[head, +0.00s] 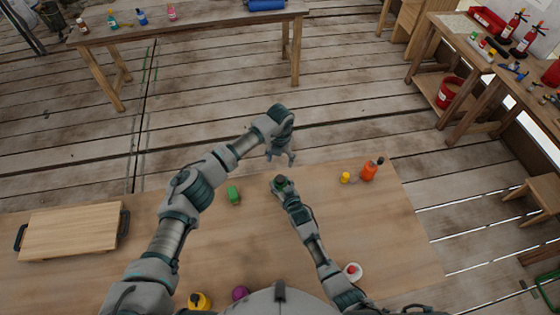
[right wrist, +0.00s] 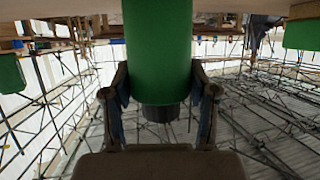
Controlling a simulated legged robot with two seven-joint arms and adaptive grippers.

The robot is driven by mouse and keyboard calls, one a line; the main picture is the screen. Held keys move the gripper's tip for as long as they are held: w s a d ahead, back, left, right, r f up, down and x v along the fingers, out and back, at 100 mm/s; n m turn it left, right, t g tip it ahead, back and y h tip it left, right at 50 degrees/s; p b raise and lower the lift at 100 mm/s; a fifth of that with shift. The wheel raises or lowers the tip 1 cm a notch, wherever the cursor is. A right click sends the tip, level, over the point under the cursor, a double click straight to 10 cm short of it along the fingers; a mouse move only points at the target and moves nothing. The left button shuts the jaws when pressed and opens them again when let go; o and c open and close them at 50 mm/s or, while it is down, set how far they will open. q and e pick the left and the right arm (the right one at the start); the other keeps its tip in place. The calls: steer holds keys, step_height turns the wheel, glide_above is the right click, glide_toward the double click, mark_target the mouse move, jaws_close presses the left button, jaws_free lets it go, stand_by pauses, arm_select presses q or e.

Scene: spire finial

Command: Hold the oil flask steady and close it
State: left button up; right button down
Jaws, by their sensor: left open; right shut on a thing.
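My right gripper (head: 281,184) is shut on a green cylindrical flask (right wrist: 157,50) over the table. In the right wrist view the two fingers (right wrist: 160,95) press its sides near one end, where a narrower dark part (right wrist: 160,113) sticks out. The flask's other end is cut off by the frame. My left gripper (head: 282,157) is open and empty, just above and apart from the right gripper in the head view. A small green object (head: 233,194) lies on the table to the left; I cannot tell whether it is a cap.
The wooden table (head: 400,235) holds a board with dark handles (head: 70,230), an orange bottle (head: 368,172), a yellow object (head: 345,177), a white-and-red item (head: 353,271), a yellow item (head: 199,300) and a purple one (head: 240,293). The table's middle right is clear.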

steer(key=shift+f, duration=0.1)
steer(key=shift+c, duration=1.2)
jaws_free()
steer(key=v, duration=1.2)
